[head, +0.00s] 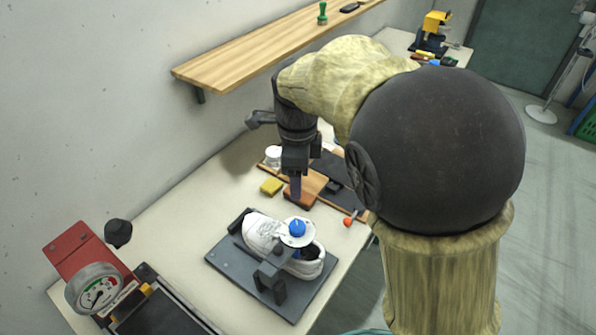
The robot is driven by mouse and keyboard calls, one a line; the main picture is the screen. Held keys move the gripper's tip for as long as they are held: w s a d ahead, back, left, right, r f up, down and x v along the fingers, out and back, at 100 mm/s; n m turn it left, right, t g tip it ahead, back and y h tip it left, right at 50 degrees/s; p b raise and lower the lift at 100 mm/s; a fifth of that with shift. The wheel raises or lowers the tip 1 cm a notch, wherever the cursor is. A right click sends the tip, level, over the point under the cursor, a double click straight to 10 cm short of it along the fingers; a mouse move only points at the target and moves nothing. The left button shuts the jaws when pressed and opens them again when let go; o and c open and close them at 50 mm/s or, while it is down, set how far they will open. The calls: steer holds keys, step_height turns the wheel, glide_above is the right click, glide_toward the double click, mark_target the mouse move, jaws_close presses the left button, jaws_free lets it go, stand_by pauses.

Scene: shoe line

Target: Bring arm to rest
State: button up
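My arm, in a pale yellow sleeve with dark joints, reaches over the table from the right in the head view. My gripper (296,190) points down above the table, behind the white shoe and close to a brown block (305,188). I cannot tell whether its fingers are open or shut, and no held thing shows clearly. The white shoe (262,232) lies on a dark grey plate (231,258), with a clamp (270,275) and a blue knob (297,228) over it.
A yellow sponge (271,187) and a white jar (273,156) stand near my gripper. A red-handled tool (348,221) lies at the table's right edge. A wooden shelf (240,62) juts from the wall above. A red device with a gauge (97,292) stands front left.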

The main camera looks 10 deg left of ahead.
steer(key=s+d+f+n+t, duration=0.1)
steer(key=s+d+f+n, duration=0.1)
steer(key=d+n, duration=0.3)
steer(key=s+d+f+n, duration=0.2)
steer(key=d+f+n, duration=0.2)
steer(key=d, duration=0.8)
steer(key=s+d+f+n+t, duration=0.1)
steer(key=s+d+f+n, duration=0.2)
steer(key=d+n, duration=0.4)
steer(key=shift+d+n+t, duration=0.3)
steer(key=shift+d, duration=0.65)
steer(key=shift+s, duration=0.1)
